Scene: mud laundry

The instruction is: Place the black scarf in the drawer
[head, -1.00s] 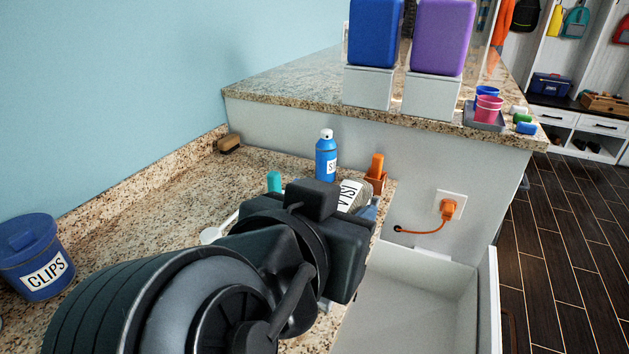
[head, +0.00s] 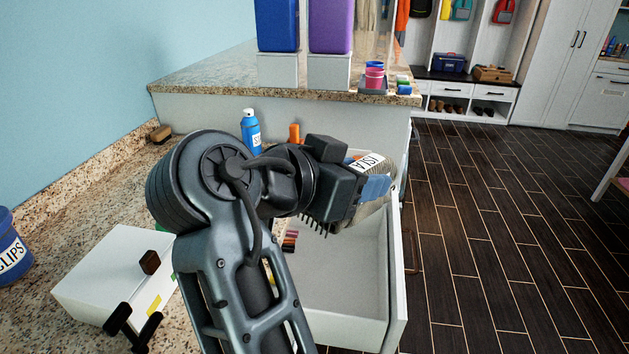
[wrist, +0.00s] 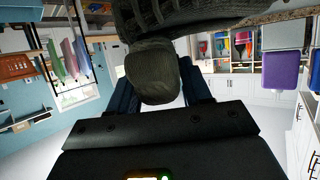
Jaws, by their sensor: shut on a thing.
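The black scarf (head: 368,162) looks like a dark grey ribbed knit bundle with a white name label. My gripper (head: 376,187) has blue fingers and is shut on it. In the wrist view the scarf (wrist: 156,75) is pinched between the two fingers and bulges past them at the top. The white drawer (head: 345,290) is pulled open below. The gripper and scarf are above its far right part, near the right wall. My arm hides part of the drawer's left side.
Several small dark red and brown items (head: 290,240) lie in the drawer's left part. A white box (head: 105,275) with a brown knob sits on the granite counter at left. A blue spray can (head: 250,132) and an orange item (head: 295,133) stand behind my arm. Open floor lies right.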

